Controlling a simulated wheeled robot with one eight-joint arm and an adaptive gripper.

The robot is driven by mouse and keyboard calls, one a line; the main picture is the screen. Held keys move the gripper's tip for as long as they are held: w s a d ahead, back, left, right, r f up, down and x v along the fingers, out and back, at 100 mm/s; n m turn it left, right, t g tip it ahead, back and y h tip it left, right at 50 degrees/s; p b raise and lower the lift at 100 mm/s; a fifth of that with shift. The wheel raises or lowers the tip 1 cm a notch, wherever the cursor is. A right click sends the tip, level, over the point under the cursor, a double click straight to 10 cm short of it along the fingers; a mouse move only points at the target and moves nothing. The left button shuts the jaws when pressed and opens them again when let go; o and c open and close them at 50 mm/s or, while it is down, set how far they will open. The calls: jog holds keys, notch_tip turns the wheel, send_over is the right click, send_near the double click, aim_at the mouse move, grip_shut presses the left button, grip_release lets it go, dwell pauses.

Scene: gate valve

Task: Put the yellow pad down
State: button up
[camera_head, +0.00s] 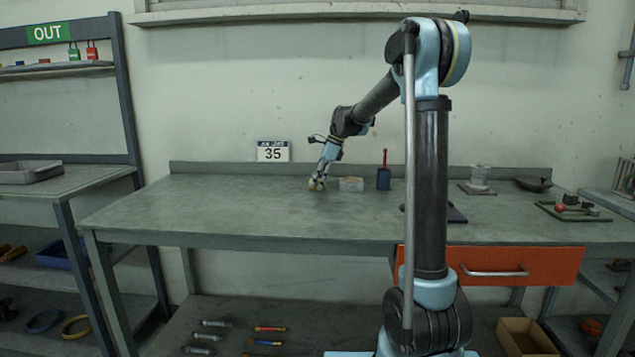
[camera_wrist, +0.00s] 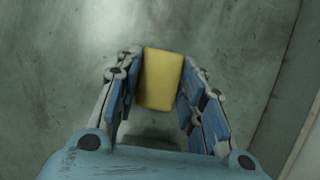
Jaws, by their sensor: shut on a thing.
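The yellow pad (camera_wrist: 161,79) is a small block between the two fingers of my gripper (camera_wrist: 158,85) in the wrist view. My gripper is shut on it, with a blue finger pad along each side. In the head view my gripper (camera_head: 317,184) is low over the back half of the workbench (camera_head: 230,212), left of a clear box. The pad is hardly visible there, at the fingertips. I cannot tell whether it touches the bench top.
The bench top to the left is clear.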

jog(key=shift+f, duration=0.3)
jog(key=o, duration=1)
jog(key=shift+r, duration=0.1)
jog(key=shift+r, duration=0.3)
jog(key=v, duration=1.7)
jog(key=shift+s+d, duration=0.15)
jog(key=shift+s, duration=0.2)
